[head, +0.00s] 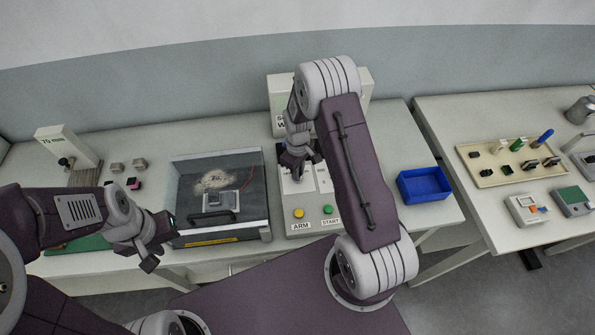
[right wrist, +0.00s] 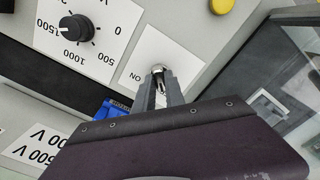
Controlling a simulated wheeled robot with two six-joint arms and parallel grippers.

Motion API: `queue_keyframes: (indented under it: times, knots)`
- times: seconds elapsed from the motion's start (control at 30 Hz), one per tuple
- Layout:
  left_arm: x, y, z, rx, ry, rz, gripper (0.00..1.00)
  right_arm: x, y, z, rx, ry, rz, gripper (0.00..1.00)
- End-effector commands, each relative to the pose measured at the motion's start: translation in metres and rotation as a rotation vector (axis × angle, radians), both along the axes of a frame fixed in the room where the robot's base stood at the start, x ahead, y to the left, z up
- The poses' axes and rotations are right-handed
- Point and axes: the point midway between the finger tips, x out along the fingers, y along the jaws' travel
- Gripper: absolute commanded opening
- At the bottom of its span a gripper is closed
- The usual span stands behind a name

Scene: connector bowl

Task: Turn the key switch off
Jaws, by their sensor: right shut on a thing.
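The key switch (right wrist: 157,70) sits on a white plate on the grey control panel (right wrist: 195,25), with an upside-down ON label (right wrist: 136,76) beside it. My right gripper (right wrist: 163,88) is shut on its key, whose angle is partly hidden by the fingers. In the head view my right gripper (head: 292,163) reaches down over the tester's panel and hides the switch. My left gripper (head: 160,243) is open and empty in front of the clear-lidded box.
A black dial knob (right wrist: 76,28) with voltage marks is near the switch. A yellow ARM button (head: 298,213) and green START button (head: 327,209) are at the panel's front. The clear-lidded box (head: 240,232) stands left, a blue bin (head: 424,185) right.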

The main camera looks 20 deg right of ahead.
Motion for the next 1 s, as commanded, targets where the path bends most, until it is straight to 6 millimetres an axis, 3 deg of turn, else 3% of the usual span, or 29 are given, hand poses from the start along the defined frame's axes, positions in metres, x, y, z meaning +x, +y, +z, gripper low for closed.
queue_keyframes:
  times: [0.5, 0.53, 0.6, 0.9, 1.0]
  knots:
    - [0.0, 0.0, 0.001, 0.0, 0.0, 0.0, 0.36, 0.004, -0.001, 0.003, -0.002, -0.01, 0.019, 0.0]
    - [0.0, 0.0, 0.0, 0.0, 0.0, 0.0, 0.36, 0.004, -0.001, 0.003, -0.002, -0.01, 0.019, 0.2]
    - [0.0, 0.0, 0.0, 0.0, 0.0, 0.0, 0.36, 0.003, -0.001, 0.003, -0.001, -0.01, 0.018, 0.36]
    - [0.0, 0.0, 0.0, 0.0, 0.0, 0.0, 0.36, 0.002, 0.0, 0.002, -0.001, -0.005, 0.017, 0.36]
    - [0.0, 0.0, -0.004, 0.0, 0.0, 0.0, 0.36, 0.002, 0.0, 0.013, 0.0, -0.007, 0.017, 0.36]
